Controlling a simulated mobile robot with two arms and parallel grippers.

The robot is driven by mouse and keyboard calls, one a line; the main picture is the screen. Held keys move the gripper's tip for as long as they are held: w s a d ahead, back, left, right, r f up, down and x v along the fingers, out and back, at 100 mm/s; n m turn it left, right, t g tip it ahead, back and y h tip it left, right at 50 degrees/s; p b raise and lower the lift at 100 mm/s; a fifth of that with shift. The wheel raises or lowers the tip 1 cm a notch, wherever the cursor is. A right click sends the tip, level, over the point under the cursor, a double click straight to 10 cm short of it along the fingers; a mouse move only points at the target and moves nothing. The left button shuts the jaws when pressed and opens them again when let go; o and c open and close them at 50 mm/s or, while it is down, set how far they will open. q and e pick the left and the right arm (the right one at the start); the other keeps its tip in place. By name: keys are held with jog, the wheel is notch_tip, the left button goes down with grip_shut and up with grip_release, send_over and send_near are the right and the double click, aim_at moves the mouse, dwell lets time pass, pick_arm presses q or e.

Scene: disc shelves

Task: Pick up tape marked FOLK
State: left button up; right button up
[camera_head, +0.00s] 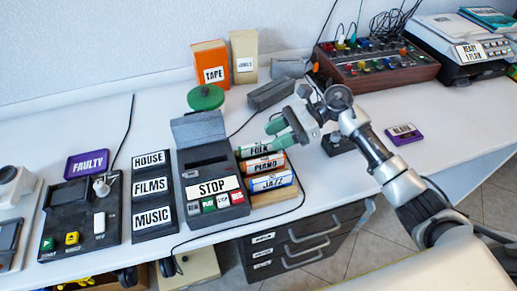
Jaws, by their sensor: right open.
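The tape marked FOLK (258,148) is a green and white roll-like piece at the back of a short row. It lies behind the orange PIANO tape (263,166) and the blue-and-orange JAZZ tape (271,182). My right gripper (279,135) reaches in from the right with its green-tipped fingers open. The fingertips are at or just above the right end of the FOLK tape and partly cover it. I cannot tell whether they touch it. My left gripper is not in view.
A wooden holder (282,194) shows under the tapes. The tape player marked STOP (207,170) stands close on their left. A dark grey block (270,94) lies behind. A purple cassette (404,134) lies at the right, with clear table around it.

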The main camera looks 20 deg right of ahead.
aim_at(263, 142)
jog(key=x, duration=0.3)
jog(key=shift+a+f, duration=0.2)
jog(key=shift+a, duration=0.05)
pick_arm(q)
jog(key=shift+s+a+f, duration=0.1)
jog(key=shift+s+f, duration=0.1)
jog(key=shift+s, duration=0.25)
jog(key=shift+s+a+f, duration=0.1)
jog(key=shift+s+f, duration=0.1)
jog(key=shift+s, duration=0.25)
pick_arm(e)
grip_shut()
jog(key=shift+r, duration=0.2)
